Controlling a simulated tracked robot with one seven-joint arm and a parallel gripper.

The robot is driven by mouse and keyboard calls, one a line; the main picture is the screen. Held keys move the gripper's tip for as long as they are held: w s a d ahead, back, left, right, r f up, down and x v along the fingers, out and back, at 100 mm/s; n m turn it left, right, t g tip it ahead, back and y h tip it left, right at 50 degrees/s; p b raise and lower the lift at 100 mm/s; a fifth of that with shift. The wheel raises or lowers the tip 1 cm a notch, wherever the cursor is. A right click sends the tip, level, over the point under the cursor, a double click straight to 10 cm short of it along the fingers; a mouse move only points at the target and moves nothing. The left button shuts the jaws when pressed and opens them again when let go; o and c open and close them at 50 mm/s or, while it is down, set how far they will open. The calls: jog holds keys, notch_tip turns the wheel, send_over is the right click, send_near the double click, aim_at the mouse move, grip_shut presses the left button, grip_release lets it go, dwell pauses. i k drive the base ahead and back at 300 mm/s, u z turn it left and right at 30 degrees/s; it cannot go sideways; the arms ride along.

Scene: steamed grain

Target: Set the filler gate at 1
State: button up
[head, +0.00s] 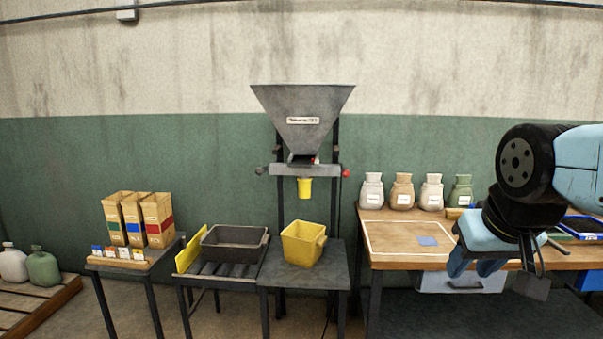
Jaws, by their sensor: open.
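The filler is a grey hopper (303,112) on a dark frame against the back wall, with a small label on its front. Below its neck is a crossbar (305,169) with a grey knob (261,170) at the left end and a red knob (346,173) at the right end. The gate and any setting marks are too small to read. A yellow spout (305,187) hangs under the crossbar. My gripper (478,269) is at the right, in front of the wooden table, well away from the filler. It points down, open, with nothing visible between its fingers.
A yellow bin (303,243) stands on the grey stand under the spout. A dark tray (234,243) sits on rollers to its left. Paper bags (133,219) stand further left. Several sacks (402,191) line the wooden table's (400,262) back. Air before the hopper is clear.

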aim_at(299, 161)
jog(key=u, duration=0.45)
jog(key=i, duration=1.3)
jog(key=u, duration=0.1)
